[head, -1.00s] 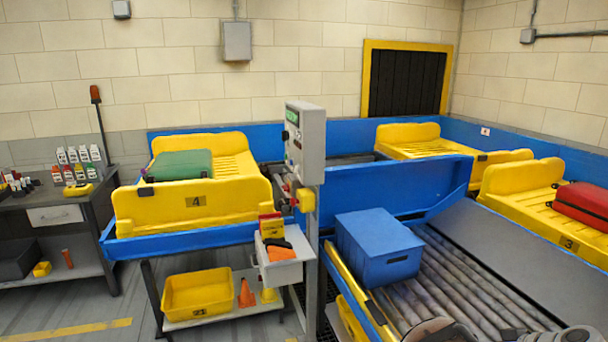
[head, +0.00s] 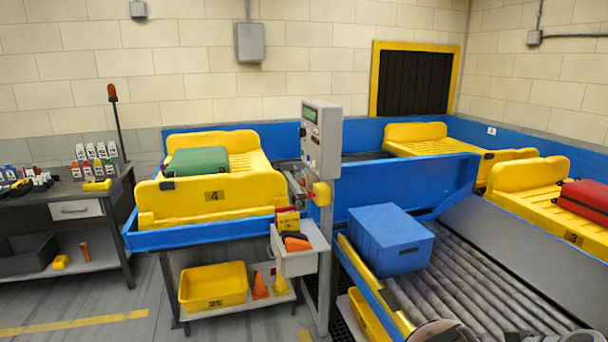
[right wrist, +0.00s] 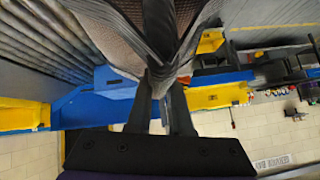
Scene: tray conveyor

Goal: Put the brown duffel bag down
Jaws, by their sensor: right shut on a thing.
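The brown duffel bag (right wrist: 118,38) fills the upper middle of the right wrist view, with brownish mesh-like sides and dark straps gathered together. My right gripper (right wrist: 160,82) is shut on the gathered top of the bag. The bag hangs from the fingers, and its far end is cut off by the picture edge. I cannot make out the bag in the head view, where only some grey parts show at the bottom edge. My left gripper is not in view.
Yellow tray 4 (head: 160,212) holds a green suitcase (head: 197,161). Yellow tray 3 (head: 535,212) holds a red suitcase (head: 583,201). A blue box (head: 392,262) sits on the roller conveyor (head: 470,280), whose rollers to its right are bare. A control post (head: 322,150) stands between.

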